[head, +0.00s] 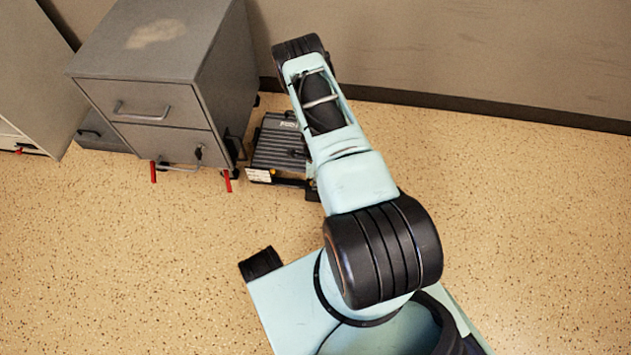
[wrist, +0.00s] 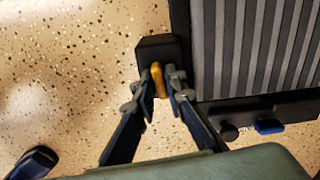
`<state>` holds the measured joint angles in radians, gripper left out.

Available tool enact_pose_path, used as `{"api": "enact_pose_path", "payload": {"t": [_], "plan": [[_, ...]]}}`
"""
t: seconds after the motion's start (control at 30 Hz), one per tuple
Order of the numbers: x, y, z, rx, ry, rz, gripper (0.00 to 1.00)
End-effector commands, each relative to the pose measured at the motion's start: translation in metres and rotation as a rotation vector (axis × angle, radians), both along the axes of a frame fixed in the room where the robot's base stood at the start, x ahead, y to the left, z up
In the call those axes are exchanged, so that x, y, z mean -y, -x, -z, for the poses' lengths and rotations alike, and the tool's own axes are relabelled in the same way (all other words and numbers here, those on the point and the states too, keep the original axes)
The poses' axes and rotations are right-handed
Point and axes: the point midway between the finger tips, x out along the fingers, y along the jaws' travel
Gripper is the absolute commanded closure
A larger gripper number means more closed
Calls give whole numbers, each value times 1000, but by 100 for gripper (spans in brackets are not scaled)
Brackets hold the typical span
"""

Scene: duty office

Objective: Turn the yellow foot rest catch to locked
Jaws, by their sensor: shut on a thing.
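The foot rest (head: 275,150) is a dark ribbed platform on the floor beside the cabinet in the head view. Its ribbed top (wrist: 255,45) fills the upper right of the wrist view. The yellow catch (wrist: 158,79) sits on a black block (wrist: 157,48) at the foot rest's left edge in the wrist view. My gripper (wrist: 161,88) is shut on the yellow catch, with one finger on each side of it. In the head view my arm hides the gripper and the catch. Any lock marking cannot be made out.
A grey drawer cabinet (head: 165,85) with red levers (head: 227,180) at its base stands left of the foot rest. A blue pedal-like piece (wrist: 269,127) and a dark knob (wrist: 229,132) are on the foot rest's near bar. The wall is behind. Open speckled floor (head: 130,250) lies in front.

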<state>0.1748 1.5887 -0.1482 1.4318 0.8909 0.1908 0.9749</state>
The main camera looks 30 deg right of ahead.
Motion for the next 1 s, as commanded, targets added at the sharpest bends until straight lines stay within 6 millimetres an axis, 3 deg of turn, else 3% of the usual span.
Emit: {"api": "enact_pose_path", "payload": {"t": [0.33,0.87,0.9,1.0], "plan": [[0,0,0,-1,0,131,100],[0,0,0,0,0,152,100],[0,0,0,0,0,152,85],[0,0,0,0,0,152,74]]}}
